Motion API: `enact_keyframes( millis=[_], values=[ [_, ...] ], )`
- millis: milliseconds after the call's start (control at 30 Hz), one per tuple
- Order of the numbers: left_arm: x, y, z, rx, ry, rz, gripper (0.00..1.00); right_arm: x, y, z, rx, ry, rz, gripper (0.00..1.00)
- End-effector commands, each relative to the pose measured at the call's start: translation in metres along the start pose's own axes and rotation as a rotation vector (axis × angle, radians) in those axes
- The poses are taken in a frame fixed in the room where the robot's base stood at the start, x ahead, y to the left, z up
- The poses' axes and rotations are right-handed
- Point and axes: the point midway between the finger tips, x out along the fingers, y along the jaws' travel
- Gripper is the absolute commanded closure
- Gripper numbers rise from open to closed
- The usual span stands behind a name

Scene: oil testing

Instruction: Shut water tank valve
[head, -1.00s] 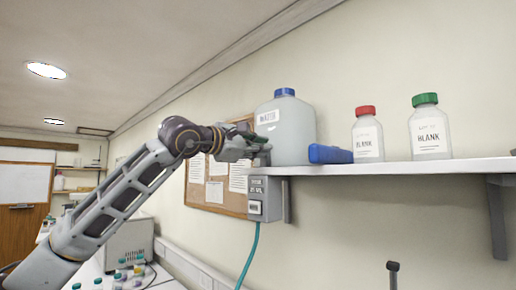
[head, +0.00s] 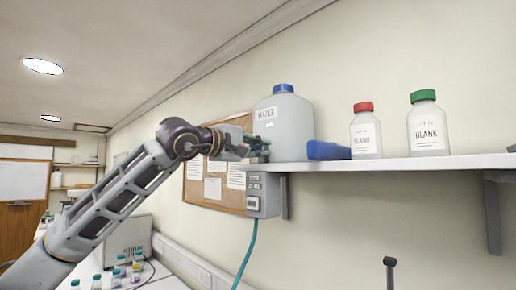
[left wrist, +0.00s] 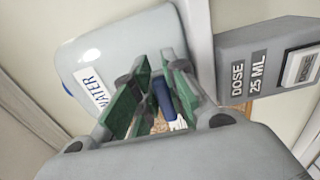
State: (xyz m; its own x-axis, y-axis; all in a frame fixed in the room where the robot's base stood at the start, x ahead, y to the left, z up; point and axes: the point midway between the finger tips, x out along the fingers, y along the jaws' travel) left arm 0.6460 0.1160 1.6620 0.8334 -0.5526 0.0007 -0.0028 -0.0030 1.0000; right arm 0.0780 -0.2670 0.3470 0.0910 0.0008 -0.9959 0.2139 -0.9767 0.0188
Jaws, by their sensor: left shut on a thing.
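The water tank (head: 283,125), pale and translucent with a blue cap and a WATER label, stands on the wall shelf. My left gripper (head: 254,145) is at the tank's left side, by its low outlet. In the left wrist view the gripper (left wrist: 160,84) has its green pads close on both sides of a dark blue piece (left wrist: 163,100), which looks like the valve handle. The fingers hide most of it, so its exact angle cannot be told. The tank (left wrist: 125,50) lies behind the fingers in that view. My right gripper is out of view.
A grey dose box (head: 263,193) reading 25 ML hangs under the shelf end, close below my gripper, with a teal hose (head: 246,255). On the shelf (head: 400,164) are a blue block (head: 328,151), a red-capped bottle (head: 366,133) and a green-capped bottle (head: 428,125).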

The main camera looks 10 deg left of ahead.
Motion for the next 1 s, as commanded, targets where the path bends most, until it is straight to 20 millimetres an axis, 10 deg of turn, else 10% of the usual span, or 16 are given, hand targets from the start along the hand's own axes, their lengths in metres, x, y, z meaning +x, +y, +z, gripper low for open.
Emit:
enact_keyframes(
  millis=[433, 467, 600, 1000],
  values=[
    [0.0008, -0.0026, 0.0009, 0.013, -0.001, -0.005, 1.00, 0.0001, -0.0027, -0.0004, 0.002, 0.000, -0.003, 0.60],
    [0.0008, -0.0026, 0.0009, 0.013, -0.001, -0.005, 0.83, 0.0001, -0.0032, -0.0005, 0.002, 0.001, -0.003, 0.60],
    [0.0007, -0.0022, 0.0007, 0.012, -0.001, -0.004, 0.65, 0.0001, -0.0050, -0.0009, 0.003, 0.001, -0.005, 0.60],
    [-0.0011, -0.0009, -0.0001, 0.011, 0.000, -0.001, 0.64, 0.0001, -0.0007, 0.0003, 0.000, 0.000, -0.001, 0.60]
  ],
)
